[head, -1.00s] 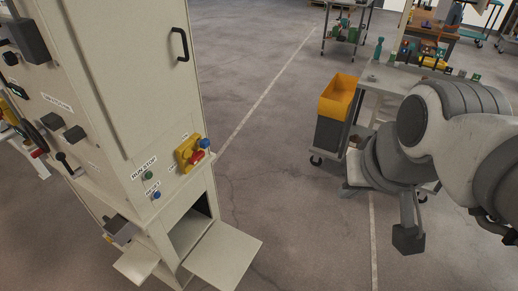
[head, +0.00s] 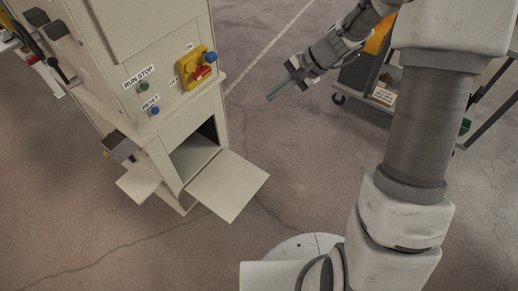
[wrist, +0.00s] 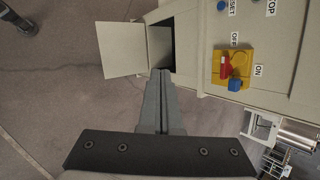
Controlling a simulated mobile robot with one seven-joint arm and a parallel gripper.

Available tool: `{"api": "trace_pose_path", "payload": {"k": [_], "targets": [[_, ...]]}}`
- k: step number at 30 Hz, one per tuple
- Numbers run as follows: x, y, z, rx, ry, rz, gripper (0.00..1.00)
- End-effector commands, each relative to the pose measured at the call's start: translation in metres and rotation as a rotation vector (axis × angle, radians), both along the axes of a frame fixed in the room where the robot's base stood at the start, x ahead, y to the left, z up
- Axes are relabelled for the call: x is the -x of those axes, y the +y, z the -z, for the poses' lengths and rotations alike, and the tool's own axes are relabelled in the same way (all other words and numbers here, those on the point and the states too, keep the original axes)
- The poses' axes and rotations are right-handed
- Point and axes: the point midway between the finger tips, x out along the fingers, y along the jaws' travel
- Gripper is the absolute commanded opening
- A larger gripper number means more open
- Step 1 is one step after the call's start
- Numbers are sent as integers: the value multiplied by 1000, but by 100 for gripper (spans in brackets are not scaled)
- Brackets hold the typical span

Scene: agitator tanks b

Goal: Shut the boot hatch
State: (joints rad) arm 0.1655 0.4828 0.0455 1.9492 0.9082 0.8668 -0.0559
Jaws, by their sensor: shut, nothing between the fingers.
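The boot hatch (head: 228,185) is a flat cream panel at the foot of the tall cream cabinet (head: 170,118). It hangs open, folded outward and down from a dark opening in the cabinet's lower part. In the wrist view the hatch (wrist: 122,50) lies ahead and left of the fingertips, next to the opening. My gripper (head: 272,97) is shut and empty, to the right of the cabinet and above the hatch in the head view. Its closed fingers (wrist: 160,75) point toward the opening in the wrist view, apparently apart from the hatch.
A smaller cream flap (head: 139,182) sticks out on the cabinet's left side. A yellow switch plate with a red handle (head: 199,72) and the run stop and reset buttons (head: 144,86) sit above the opening. A cart (head: 385,95) stands behind my arm. Floor before the hatch is clear.

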Motion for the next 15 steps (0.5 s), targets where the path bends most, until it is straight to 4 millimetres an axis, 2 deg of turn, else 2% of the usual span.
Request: {"api": "trace_pose_path", "payload": {"k": [1, 5, 9, 11, 15], "targets": [[-9, 0, 32, -34, 35, 38, 0], [-32, 0, 92, -120, 104, 145, 0], [-51, -3, 163, -205, 179, 268, 0], [-56, -5, 195, -238, 212, 325, 0], [-64, -9, 272, -312, 287, 460, 0]]}}
